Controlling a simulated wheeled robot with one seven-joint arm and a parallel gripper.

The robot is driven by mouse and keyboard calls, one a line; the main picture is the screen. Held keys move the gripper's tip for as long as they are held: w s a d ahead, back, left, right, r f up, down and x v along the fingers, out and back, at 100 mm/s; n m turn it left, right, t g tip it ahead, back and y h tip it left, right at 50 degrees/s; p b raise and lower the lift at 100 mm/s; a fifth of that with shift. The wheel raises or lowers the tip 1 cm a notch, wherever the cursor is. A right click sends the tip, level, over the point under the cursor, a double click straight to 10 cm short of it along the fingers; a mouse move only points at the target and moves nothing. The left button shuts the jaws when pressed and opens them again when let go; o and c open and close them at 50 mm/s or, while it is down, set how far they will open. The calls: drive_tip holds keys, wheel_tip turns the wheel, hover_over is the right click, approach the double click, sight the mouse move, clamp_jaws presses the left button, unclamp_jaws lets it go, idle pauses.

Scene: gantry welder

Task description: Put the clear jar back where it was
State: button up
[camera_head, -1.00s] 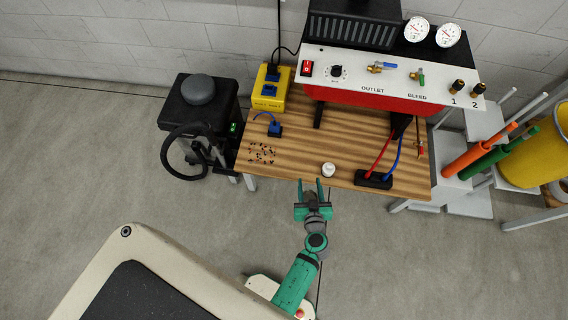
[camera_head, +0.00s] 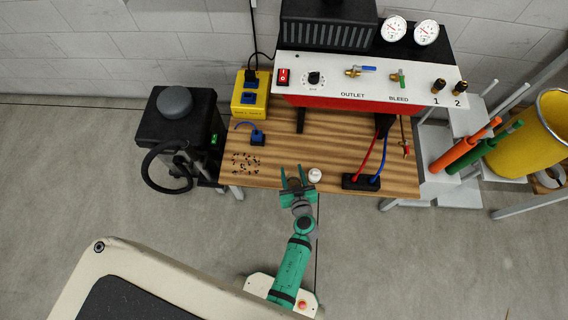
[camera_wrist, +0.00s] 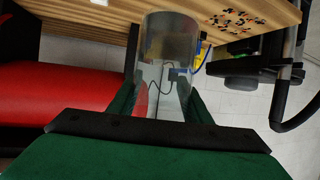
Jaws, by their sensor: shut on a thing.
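The clear jar (camera_wrist: 170,45) is between my fingers in the wrist view, and my gripper is shut on it. It is see-through, with the background showing through its wall. In the head view my gripper (camera_head: 297,174) is at the front edge of the wooden bench (camera_head: 340,188), with its fingertips over the edge. I cannot make out the jar clearly in that view. The bench also shows at the top of the wrist view (camera_wrist: 262,10).
A small white round item (camera_head: 315,175) stands just right of my fingertips. Scattered small bits (camera_head: 246,163) lie to the left, near a blue clip (camera_head: 258,139). A black block with red and blue leads (camera_head: 361,182) sits to the right. The bench's middle is bare.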

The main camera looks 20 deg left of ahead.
drive_tip(key=w+a+f, duration=0.2)
drive_tip(key=w+f, duration=0.1)
drive_tip(key=w+a+f, duration=0.2)
drive_tip(key=w+f, duration=0.1)
drive_tip(key=f, duration=0.1)
drive_tip(key=w+a+f, duration=0.2)
drive_tip(key=w+f, duration=0.1)
drive_tip(key=shift+w+a+f, duration=0.25)
drive_tip(key=shift+a+f, duration=0.05)
drive_tip(key=shift+a, duration=0.05)
drive_tip(key=shift+s+a+f, duration=0.15)
drive_tip(key=shift+s+f, duration=0.05)
drive_tip(key=shift+f, duration=0.3)
drive_tip(key=shift+d+f, duration=0.1)
drive_tip(key=shift+d, duration=0.1)
drive_tip(key=o, duration=1.2)
drive_tip(key=shift+f, duration=0.15)
drive_tip(key=shift+a, duration=0.1)
